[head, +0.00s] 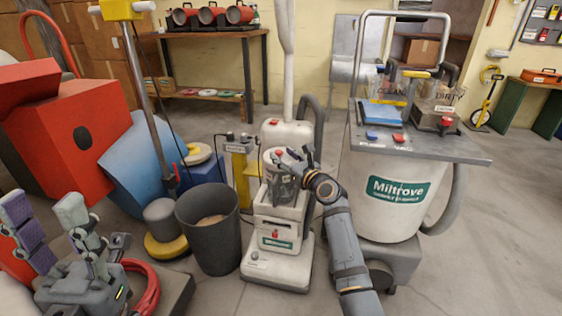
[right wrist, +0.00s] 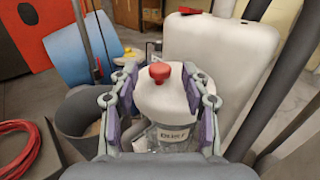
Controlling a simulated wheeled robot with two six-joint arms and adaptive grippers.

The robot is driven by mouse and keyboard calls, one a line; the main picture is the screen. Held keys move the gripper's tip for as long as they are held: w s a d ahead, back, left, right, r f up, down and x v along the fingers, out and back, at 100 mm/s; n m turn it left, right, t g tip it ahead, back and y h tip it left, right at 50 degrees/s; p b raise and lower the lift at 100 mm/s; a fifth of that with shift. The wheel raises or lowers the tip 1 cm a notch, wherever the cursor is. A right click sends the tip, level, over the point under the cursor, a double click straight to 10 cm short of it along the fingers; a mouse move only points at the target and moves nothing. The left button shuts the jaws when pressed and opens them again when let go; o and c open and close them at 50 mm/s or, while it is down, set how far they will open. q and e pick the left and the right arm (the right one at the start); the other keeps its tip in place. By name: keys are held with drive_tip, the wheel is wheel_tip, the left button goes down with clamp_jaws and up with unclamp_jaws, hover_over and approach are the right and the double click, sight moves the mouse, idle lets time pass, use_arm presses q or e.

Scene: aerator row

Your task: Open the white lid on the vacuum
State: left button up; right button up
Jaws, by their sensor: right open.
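The upright white vacuum (head: 277,257) stands at centre on the floor. On it is a clear canister with a white lid (right wrist: 160,103) topped by a red knob (right wrist: 159,72). In the head view the lid (head: 273,155) shows just left of my gripper. My right gripper (right wrist: 160,95) is open, its purple-padded fingers on either side of the lid. I cannot tell whether they touch it. My left gripper (head: 42,215) is open and empty at the lower left, away from the vacuum.
A dark bin (head: 208,245) stands close left of the vacuum. A large white Miltrove tank (head: 385,210) with a grey tray top (head: 450,150) stands to the right. A red machine (head: 75,130) and red hose (head: 143,290) are at left. Floor in front is partly clear.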

drive_tip(key=shift+x, duration=0.9)
clamp_jaws()
